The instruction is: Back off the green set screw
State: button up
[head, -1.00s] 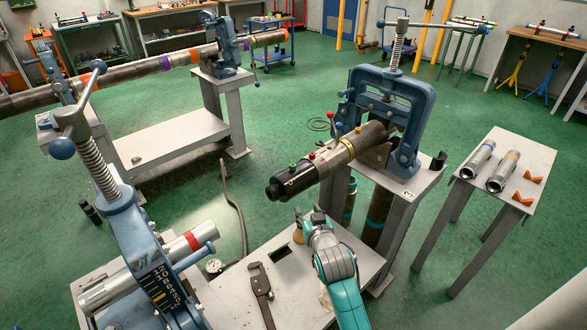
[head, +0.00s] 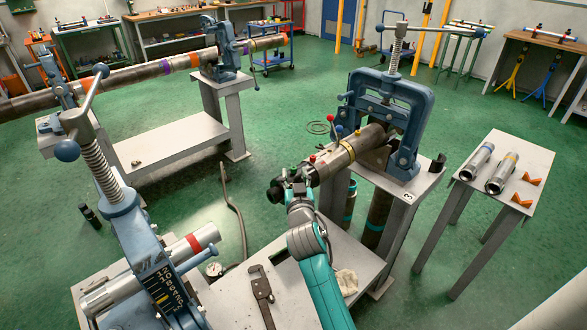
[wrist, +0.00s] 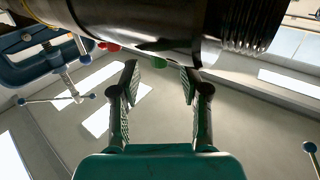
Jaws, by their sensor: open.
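The green set screw (head: 297,168) is a small green knob on the dark pipe fitting (head: 327,168), near its free end. In the wrist view the green set screw (wrist: 159,62) sits between the lines of my two fingers, just beyond the fingertips. My gripper (head: 288,181) is at the fitting's free end and covers part of it in the head view. The wrist view shows my gripper (wrist: 158,74) open, with nothing between the fingers. I cannot tell if a fingertip touches the fitting.
A red knob (head: 312,159) and a blue-tipped one (head: 338,131) sit farther along the fitting. A blue vise (head: 388,105) holds the pipe. A pipe wrench (head: 262,293) lies on the bench below. Another blue vise (head: 120,215) stands at left.

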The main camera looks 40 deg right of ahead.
aim_at(294, 170)
jog(key=shift+x, duration=1.85)
grip_shut()
